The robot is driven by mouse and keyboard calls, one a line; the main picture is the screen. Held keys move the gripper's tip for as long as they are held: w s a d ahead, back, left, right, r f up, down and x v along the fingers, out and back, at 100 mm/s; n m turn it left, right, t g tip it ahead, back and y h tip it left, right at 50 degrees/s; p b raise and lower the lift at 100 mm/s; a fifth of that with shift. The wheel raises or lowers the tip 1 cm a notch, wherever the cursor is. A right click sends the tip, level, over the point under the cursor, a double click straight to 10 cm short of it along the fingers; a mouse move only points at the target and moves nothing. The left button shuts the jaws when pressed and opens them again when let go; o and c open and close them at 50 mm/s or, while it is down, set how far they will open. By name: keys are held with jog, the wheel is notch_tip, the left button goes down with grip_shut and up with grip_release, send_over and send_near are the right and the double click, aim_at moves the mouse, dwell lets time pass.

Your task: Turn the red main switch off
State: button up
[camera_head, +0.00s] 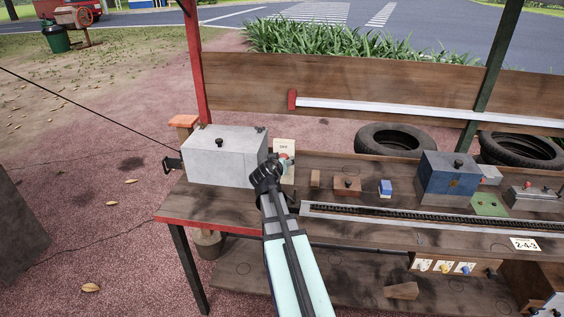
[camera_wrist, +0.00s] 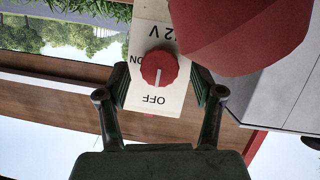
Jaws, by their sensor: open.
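The red main switch (camera_wrist: 158,68) is a ridged round knob on a white plate (camera_wrist: 143,40) with dark lettering. In the wrist view, ON is left of the knob and OFF below it. A pale mark on the knob appears to point towards OFF. My gripper (camera_wrist: 161,88) is open, one finger on each side of the plate, with the knob between them in the picture; I cannot tell if they touch. In the head view, my gripper (camera_head: 267,172) is in front of the plate (camera_head: 284,147), partly hiding it and the knob.
A large red rounded thing (camera_wrist: 238,32) fills the upper right of the wrist view, close to the camera. A grey metal box (camera_head: 225,155) stands left of my gripper on the wooden bench (camera_head: 200,207). Small blocks and a blue box (camera_head: 447,175) stand right.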

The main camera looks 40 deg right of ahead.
jog(key=v, duration=1.1)
jog(key=shift+d, duration=0.1)
